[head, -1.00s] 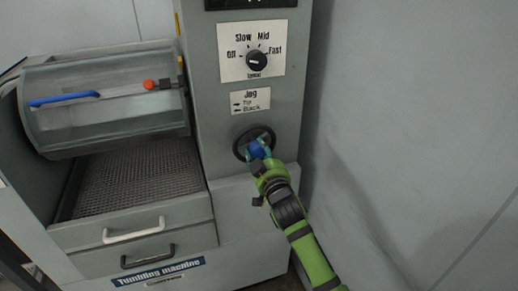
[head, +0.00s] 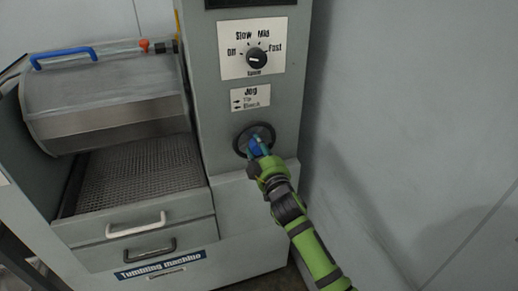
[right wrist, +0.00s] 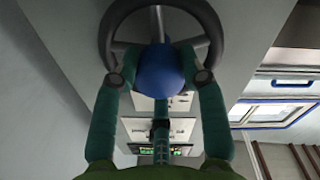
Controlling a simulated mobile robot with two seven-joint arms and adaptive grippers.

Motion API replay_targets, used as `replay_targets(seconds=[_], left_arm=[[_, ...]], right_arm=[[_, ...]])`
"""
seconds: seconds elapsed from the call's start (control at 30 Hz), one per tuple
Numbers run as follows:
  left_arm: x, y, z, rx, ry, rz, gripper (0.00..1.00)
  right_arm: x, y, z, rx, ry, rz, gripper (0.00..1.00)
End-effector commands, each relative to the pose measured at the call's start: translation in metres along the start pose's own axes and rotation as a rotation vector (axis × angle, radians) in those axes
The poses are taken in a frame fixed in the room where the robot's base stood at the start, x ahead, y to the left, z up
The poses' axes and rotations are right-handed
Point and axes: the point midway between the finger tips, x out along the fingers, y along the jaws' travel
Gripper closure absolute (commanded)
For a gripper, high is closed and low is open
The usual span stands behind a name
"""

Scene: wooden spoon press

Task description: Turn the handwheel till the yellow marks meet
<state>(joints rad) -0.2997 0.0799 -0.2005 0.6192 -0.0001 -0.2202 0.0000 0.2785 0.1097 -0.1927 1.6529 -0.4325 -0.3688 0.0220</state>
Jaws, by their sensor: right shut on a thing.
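The dark handwheel (head: 240,138) sits on the grey front of the tumbling machine, below the Jog label. It has a blue knob (right wrist: 158,72), seen close in the right wrist view. My right gripper (head: 257,150) is shut on this knob, with one finger on each side of it. A yellow mark (head: 177,21) shows on the column edge. A mark on the drum is too small to make out surely. My left gripper is not in view.
A speed dial (head: 256,58) and the Jog label (head: 250,98) are above the wheel. A mesh tray (head: 130,175) and drawers with a white handle (head: 136,225) and a dark handle (head: 148,255) are at left. A plain wall (head: 410,120) stands at right.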

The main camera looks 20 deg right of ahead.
Motion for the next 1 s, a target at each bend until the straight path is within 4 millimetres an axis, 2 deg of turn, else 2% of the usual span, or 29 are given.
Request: replay_targets(seconds=[0.1,0.13,0.17,0.5,0.63,0.77,1.0], left_arm=[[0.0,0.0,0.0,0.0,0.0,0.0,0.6],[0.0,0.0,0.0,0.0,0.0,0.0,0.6],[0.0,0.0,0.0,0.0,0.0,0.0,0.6],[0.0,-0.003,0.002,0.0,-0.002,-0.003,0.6],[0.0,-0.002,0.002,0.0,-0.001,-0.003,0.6],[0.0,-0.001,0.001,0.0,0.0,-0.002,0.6],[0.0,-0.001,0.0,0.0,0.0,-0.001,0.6]], right_arm=[[0.0,-0.001,0.002,0.001,-0.005,-0.002,0.9],[0.0,-0.001,0.002,0.001,-0.005,-0.002,0.46],[0.0,-0.001,0.002,0.001,-0.005,-0.002,0.34],[-0.001,0.0,0.001,0.002,-0.002,-0.001,0.34],[-0.008,-0.001,0.002,0.002,-0.003,-0.001,0.34],[-0.028,-0.001,0.002,0.003,-0.003,-0.002,0.34],[-0.081,-0.001,0.002,0.003,-0.004,-0.003,0.34]])
